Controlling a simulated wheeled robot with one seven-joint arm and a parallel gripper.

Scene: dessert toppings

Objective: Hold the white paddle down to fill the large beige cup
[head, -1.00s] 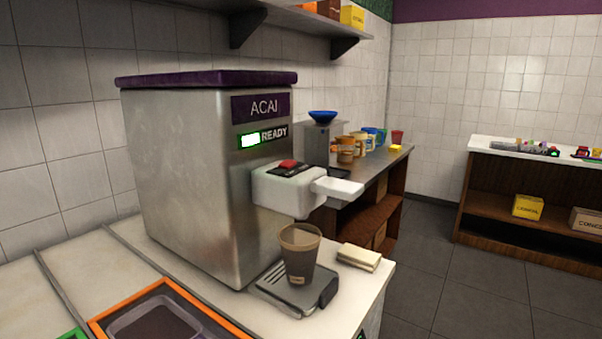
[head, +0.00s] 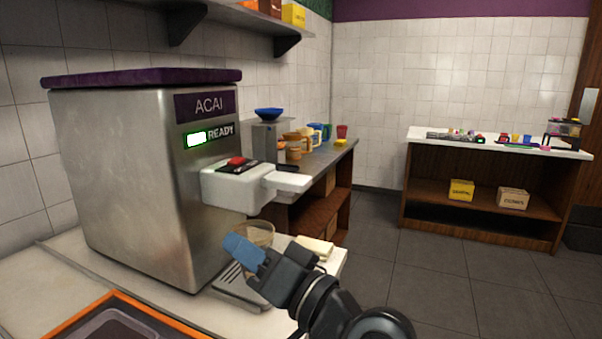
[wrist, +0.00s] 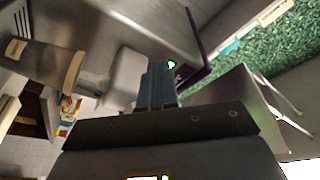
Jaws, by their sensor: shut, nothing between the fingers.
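The white paddle (head: 288,182) juts out to the right from the white dispenser head (head: 235,188) of the ACAI machine (head: 140,180), whose panel reads READY. The large beige cup (head: 258,233) stands on the drip tray (head: 238,287) below the head. My gripper partly hides the cup, leaving mainly its rim visible. In the wrist view the cup (wrist: 45,62) lies sideways at the left. My gripper (head: 241,249) is shut and empty, its blue fingers in front of the cup and below the paddle. The fingers also show in the wrist view (wrist: 157,85), beside a white part of the dispenser.
A folded cream cloth or sponge (head: 315,247) lies right of the cup. An orange-rimmed container (head: 120,318) is at the front left. A back counter (head: 330,165) holds jars, and a separate counter (head: 480,145) stands across the open floor.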

